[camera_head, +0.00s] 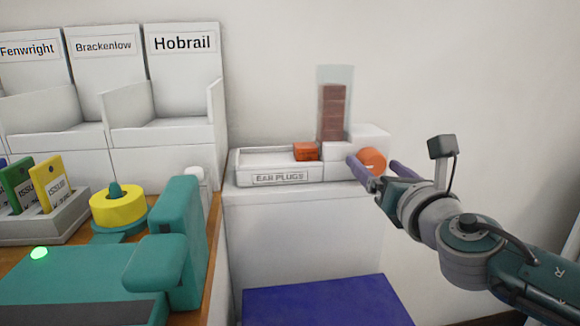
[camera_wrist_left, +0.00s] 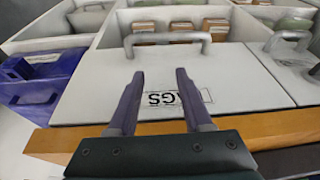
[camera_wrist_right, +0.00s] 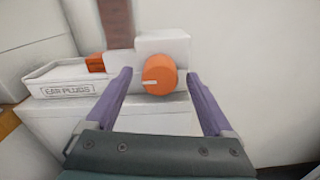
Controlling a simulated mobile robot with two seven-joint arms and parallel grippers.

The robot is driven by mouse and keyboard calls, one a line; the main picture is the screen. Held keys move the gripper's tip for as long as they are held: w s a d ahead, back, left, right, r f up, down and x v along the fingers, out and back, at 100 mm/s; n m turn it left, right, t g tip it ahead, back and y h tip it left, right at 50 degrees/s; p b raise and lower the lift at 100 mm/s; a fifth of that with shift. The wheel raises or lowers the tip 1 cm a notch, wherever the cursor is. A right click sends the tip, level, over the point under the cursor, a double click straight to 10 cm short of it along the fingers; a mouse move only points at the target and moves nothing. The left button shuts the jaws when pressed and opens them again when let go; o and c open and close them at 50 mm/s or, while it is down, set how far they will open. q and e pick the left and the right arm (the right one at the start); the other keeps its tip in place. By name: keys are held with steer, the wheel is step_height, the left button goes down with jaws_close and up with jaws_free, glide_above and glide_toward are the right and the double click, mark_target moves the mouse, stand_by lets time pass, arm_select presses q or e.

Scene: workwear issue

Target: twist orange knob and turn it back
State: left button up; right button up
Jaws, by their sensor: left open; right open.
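The orange knob (camera_head: 372,161) is on the front of the white ear plug dispenser (camera_head: 338,172). In the right wrist view the knob (camera_wrist_right: 159,75) shows a pale line lying roughly level. My right gripper (camera_head: 382,166) is open, with its fingers on either side of the knob and apart from it in the right wrist view (camera_wrist_right: 162,88). The left gripper is out of the head view.
An orange packet (camera_head: 306,151) lies in the tray labelled EAR PLUGS (camera_head: 280,178). A clear tube (camera_head: 334,100) of brown-red packets stands above. At left are a teal machine (camera_head: 90,290), a yellow roll (camera_head: 118,206) and name-labelled bins (camera_head: 180,130). A blue surface (camera_head: 325,302) lies below.

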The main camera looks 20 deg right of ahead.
steer(key=c, duration=1.4)
